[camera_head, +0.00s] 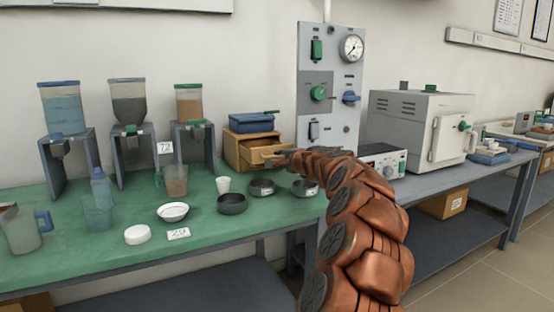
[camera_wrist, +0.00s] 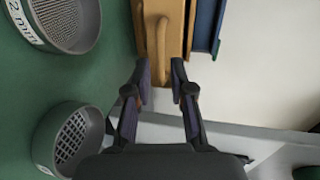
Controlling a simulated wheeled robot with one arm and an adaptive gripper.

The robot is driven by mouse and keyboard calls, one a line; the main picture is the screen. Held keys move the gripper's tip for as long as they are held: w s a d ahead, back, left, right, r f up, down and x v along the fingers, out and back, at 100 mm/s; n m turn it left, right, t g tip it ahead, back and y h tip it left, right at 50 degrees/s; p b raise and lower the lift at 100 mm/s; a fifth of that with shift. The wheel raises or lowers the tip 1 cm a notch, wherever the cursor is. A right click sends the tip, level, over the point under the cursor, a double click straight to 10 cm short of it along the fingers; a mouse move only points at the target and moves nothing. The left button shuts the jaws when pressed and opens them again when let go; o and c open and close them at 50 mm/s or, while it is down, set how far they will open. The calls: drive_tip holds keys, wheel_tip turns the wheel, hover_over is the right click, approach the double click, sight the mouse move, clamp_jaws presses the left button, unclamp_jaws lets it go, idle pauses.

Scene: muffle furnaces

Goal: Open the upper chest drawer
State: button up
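The small wooden chest (camera_head: 233,148) stands at the back of the green bench, with a blue box on top. A drawer (camera_head: 262,152) on its front appears to stick out partly, its right side hidden by my gripper. My gripper (camera_head: 287,153) is at the drawer's front. In the wrist view, a wooden drawer front with a long curved handle (camera_wrist: 161,38) is at top centre. The two dark fingers of my gripper (camera_wrist: 160,75) are apart, on either side of the handle's near end, with gaps visible. Whether either finger touches it cannot be told.
The blue box (camera_head: 252,122) is on the chest. Dark round sieves (camera_head: 232,204) and a white cup (camera_head: 223,185) stand in front of it. A grey control panel (camera_head: 345,125) rises behind my arm. Dispensers (camera_head: 188,103) stand left.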

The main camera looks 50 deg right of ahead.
drive_tip(key=shift+v, duration=1.9)
